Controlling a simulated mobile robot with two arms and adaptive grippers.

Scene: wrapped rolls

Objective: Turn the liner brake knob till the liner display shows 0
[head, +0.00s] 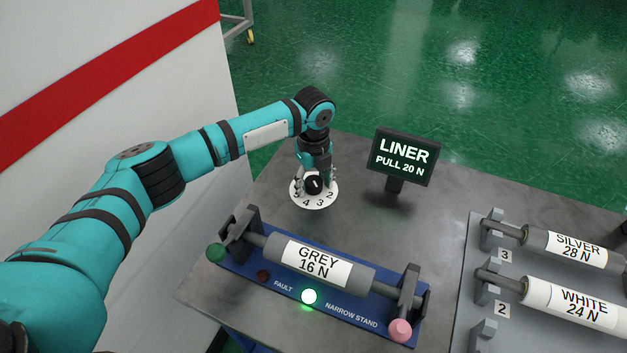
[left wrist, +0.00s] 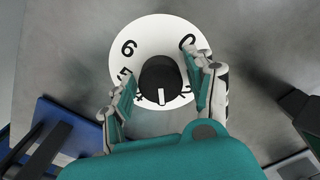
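The black brake knob (head: 314,185) sits on a round white numbered dial (head: 316,203) at the back of the grey table. In the left wrist view the knob (left wrist: 158,84) has a white mark pointing toward the bottom of the picture, between the 4 and the 2; the figure there is hidden. My left gripper (left wrist: 163,90) is open, with one finger on each side of the knob and a visible gap to it. The liner display (head: 403,157) reads "LINER PULL 20 N". My right gripper is out of view.
A blue narrow stand (head: 262,284) in front of the dial holds a grey roll (head: 318,264) labelled 16 N; its green lamp (head: 309,296) is lit. Silver (head: 572,249) and white (head: 574,302) rolls lie in a rack at right. Bare table lies between display and stand.

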